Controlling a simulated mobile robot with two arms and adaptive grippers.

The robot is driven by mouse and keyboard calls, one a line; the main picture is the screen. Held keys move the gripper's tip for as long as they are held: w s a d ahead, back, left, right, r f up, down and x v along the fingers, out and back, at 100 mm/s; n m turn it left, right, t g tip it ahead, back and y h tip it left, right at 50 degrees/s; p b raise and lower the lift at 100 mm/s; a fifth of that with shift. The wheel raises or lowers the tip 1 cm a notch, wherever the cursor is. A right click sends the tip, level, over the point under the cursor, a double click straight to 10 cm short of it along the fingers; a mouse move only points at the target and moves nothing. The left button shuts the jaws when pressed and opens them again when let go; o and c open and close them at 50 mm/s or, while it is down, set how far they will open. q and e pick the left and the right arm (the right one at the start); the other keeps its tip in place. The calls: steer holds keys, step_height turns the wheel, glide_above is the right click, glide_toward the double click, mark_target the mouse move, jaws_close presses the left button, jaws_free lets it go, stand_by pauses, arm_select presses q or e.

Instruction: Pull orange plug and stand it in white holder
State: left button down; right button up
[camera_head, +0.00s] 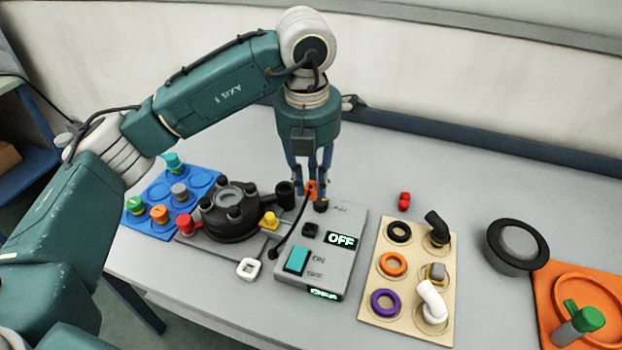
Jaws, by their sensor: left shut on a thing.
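My left gripper (312,190) reaches down from above and is shut on the orange plug (311,187). A black cable (292,228) curves from the plug down to the left side of the grey switch box (342,222). The plug is at the box's back edge, beside a small dark socket-like part (321,205). I cannot tell whether the two touch. A small white square piece with a hole (243,268), which looks like the white holder, lies left of the box. My right gripper is not in view.
A black round pump-like unit (234,222) and a blue tray with coloured knobs (150,190) stand at left. A beige board with rings and elbow pipes (413,225) stands right of the box. The table's back right is mostly clear.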

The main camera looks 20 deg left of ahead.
arm_select(q)
steer(key=shift+s, duration=0.1)
steer(key=shift+s+a+f, duration=0.2)
steer(key=shift+s+a, duration=0.05)
steer(key=shift+a, duration=0.05)
steer(key=s+a+f+b, duration=0.1)
steer(key=s+a+b, duration=0.4)
steer(key=s+a, duration=0.5)
steer(key=shift+s+f, duration=0.35)
steer(key=shift+s, duration=0.25)
steer(key=shift+w+d, duration=0.15)
steer(key=shift+d, duration=0.05)
